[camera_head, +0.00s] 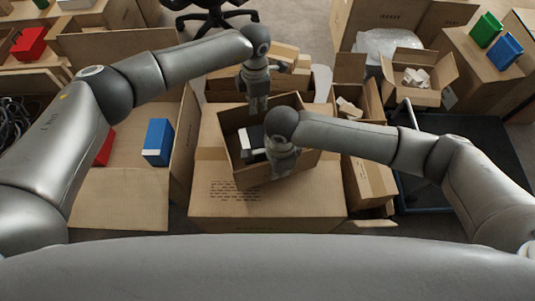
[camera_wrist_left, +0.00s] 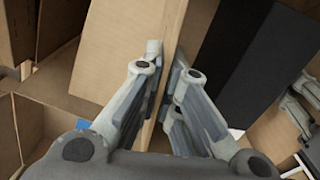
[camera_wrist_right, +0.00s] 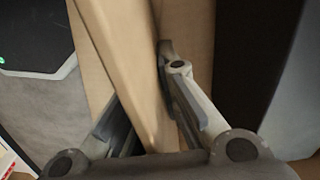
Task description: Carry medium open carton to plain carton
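The medium open carton (camera_head: 250,177) is brown and sits turned at an angle above a large closed carton (camera_head: 215,205) with printed text. I cannot tell whether they touch. A black and white object (camera_head: 251,142) is inside it. My left gripper (camera_head: 258,106) is at the far wall; in the left wrist view its fingers (camera_wrist_left: 167,62) close on both sides of that wall. My right gripper (camera_head: 282,170) is at the near wall; in the right wrist view its fingers (camera_wrist_right: 145,90) straddle the wall, with the left finger partly hidden. I cannot tell which carton is the plain one.
Left, an open carton (camera_head: 120,205) holds a blue binder (camera_head: 158,142) and something red. Right, a small carton (camera_head: 418,96) with white pieces stands beside a dark platform (camera_head: 470,165). More open cartons (camera_head: 370,180) crowd the right side. A chair base (camera_head: 215,15) is behind.

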